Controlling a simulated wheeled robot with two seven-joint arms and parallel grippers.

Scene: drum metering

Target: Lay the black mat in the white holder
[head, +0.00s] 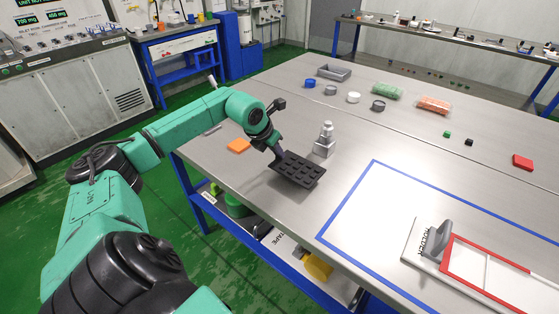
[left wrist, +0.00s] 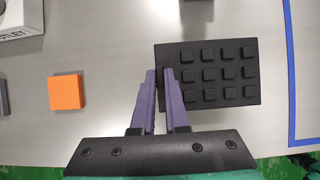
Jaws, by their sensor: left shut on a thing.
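The black mat (head: 298,168) has rows of raised square studs. In the left wrist view the black mat (left wrist: 210,75) lies to the right of the fingers, with its left edge between the fingertips. My left gripper (head: 277,157) is shut on that edge; it also shows in the left wrist view (left wrist: 162,78). The mat is over the steel table near its front edge; I cannot tell whether it touches the table. The white holder (head: 418,243), with a grey upright piece and a red frame, lies at the lower right, apart from the mat. My right gripper is not in view.
A blue outline (head: 375,162) is marked on the table (head: 262,105) around the holder. An orange square (head: 238,146) lies left of the mat, and a grey stepped block (head: 325,145) stands just behind it. Several small items and a grey tray (head: 334,72) are farther back.

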